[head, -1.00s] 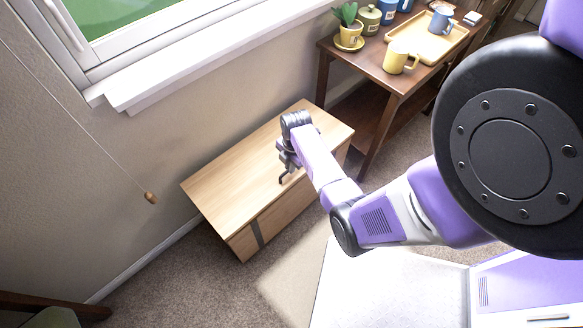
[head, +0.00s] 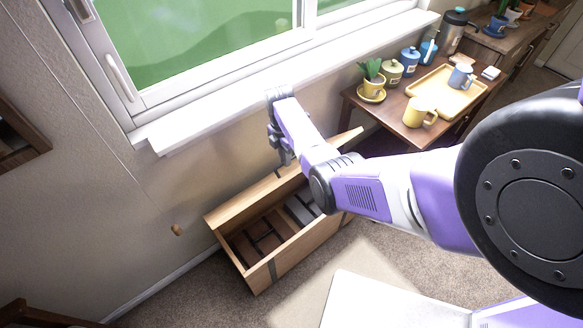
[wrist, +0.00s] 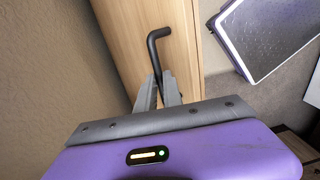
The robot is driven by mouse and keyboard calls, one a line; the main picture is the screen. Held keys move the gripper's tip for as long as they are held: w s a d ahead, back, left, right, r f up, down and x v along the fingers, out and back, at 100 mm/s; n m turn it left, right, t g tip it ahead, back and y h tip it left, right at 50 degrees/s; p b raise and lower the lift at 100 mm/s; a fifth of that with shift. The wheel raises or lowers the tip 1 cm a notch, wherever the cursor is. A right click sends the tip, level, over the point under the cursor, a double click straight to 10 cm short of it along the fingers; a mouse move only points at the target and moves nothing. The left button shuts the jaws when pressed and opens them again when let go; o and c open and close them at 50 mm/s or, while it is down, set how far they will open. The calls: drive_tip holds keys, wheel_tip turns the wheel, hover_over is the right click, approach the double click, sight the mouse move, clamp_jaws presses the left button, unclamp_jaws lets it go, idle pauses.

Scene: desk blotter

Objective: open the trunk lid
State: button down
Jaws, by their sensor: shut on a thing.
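The wooden trunk (head: 292,256) stands on the carpet against the wall below the window. Its lid (head: 236,206) is raised and tilted up toward the wall, so the inside shows. My gripper (head: 280,165) is above the lid, near its middle. In the wrist view my gripper (wrist: 162,88) is shut on the dark bent handle (wrist: 154,48), which stands out from the pale wood lid (wrist: 128,22). In the head view my arm hides part of the trunk and lid.
Dark brown and grey things (head: 262,238) lie inside the trunk. The window sill (head: 230,115) runs above the lid. To the right, a side table (head: 383,117) holds a plant (head: 372,80), a tray (head: 445,92) and mugs. A cord with a wooden knob (head: 177,230) hangs at the left.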

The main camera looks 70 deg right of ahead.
drive_tip(key=shift+w+d+r, duration=0.1)
drive_tip(key=shift+w+d, duration=0.25)
drive_tip(key=shift+w, duration=0.25)
drive_tip(key=shift+w+d, duration=0.3)
drive_tip(key=shift+w, duration=0.3)
drive_tip(key=c, duration=1.5)
unclamp_jaws()
drive_tip(key=shift+d+r, duration=0.15)
drive_tip(key=shift+r, duration=0.05)
wheel_tip(320, 180, up, 8)
drive_tip(key=shift+w+f+p, duration=0.15)
drive_tip(key=shift+f+p, duration=0.1)
drive_tip(key=shift+p, duration=0.2)
